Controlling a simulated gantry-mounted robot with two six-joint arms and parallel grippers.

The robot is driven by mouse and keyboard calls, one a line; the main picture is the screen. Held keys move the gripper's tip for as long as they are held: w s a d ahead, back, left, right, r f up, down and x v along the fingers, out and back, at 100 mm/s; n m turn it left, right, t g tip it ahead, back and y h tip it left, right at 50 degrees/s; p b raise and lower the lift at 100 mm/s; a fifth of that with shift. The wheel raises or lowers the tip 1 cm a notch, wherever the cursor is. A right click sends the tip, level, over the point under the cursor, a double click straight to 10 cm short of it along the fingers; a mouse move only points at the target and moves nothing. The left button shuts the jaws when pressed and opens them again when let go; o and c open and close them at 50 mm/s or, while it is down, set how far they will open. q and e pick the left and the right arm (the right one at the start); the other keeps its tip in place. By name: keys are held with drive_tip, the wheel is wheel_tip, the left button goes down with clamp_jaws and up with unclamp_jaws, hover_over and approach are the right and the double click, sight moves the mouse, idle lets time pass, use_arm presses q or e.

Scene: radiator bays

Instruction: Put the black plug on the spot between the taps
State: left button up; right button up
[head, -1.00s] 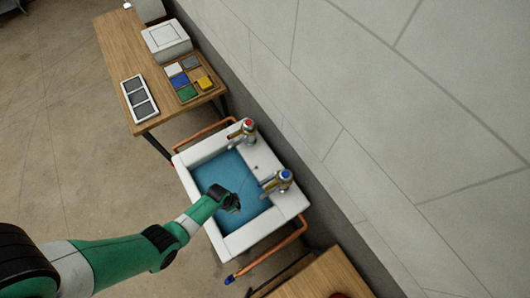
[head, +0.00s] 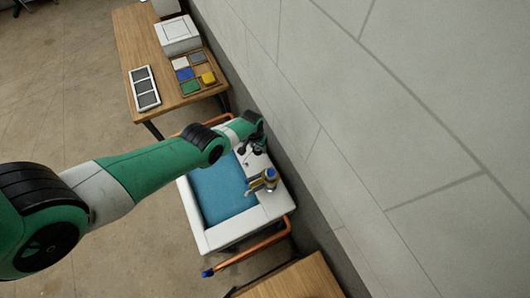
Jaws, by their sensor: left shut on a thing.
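The white sink (head: 206,236) has an empty blue basin. The blue-topped tap (head: 266,180) stands on its wall-side ledge. The red-topped tap is hidden behind my left gripper (head: 254,148). That gripper is shut at the red tap's end of the ledge. The black plug is hard to tell from the dark fingers, but it shows nowhere else and appears held between them. A small dark mark (head: 247,165) shows on the ledge between the taps. My right gripper is not in view.
A wooden table (head: 136,40) at the upper left holds a white box (head: 178,36), a three-panel frame (head: 144,88) and a tray of coloured blocks. Copper pipes (head: 250,250) run beside the sink. The grey wall is close to the ledge.

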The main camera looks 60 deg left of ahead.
sight(258, 160)
use_arm(q)
wheel_tip(258, 160, down, 10)
drive_tip(key=b, duration=1)
drive_tip(key=shift+s+f, duration=0.15)
drive_tip(key=shift+f, duration=0.1)
drive_tip(key=shift+r, duration=0.25)
drive_tip(key=shift+f, duration=0.2)
drive_tip(key=o, duration=1.4)
drive_tip(key=shift+c, duration=0.2)
drive_tip(key=r+p, duration=0.8)
drive_tip(key=p, duration=0.1)
drive_tip(key=s+r+p, duration=0.1)
drive_tip(key=r+p, duration=0.3)
drive_tip(key=p, duration=0.1)
drive_tip(key=shift+s+d+r, duration=0.1)
drive_tip(key=shift+d+r, duration=0.15)
drive_tip(key=shift+d, duration=0.15)
drive_tip(key=shift+f, duration=0.1)
